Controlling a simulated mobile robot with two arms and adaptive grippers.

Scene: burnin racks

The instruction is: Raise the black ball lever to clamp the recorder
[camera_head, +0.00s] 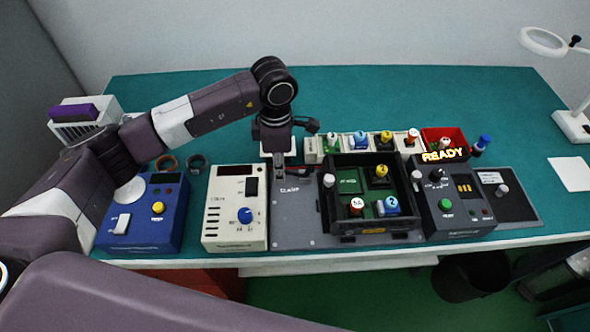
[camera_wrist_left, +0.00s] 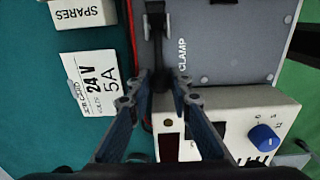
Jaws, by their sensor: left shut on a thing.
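The grey clamp plate (camera_head: 295,225) lies mid-table; its CLAMP lettering shows in the left wrist view, where the plate (camera_wrist_left: 235,45) is at the upper right. My left gripper (camera_head: 280,160) points down at the plate's back left corner. In the left wrist view the fingers (camera_wrist_left: 160,85) close around the black lever (camera_wrist_left: 156,55); its ball end is mostly hidden between them. A black open-topped unit (camera_head: 338,228), which seems to be the recorder, sits on the plate's right side with several coloured parts inside. My right gripper is out of view.
A cream box (camera_head: 232,235) with a blue knob and a blue box (camera_head: 145,225) stand left of the plate. A dark READY box (camera_head: 455,215) stands right. Bins (camera_head: 350,142) line the back. The teal tabletop behind them is clear.

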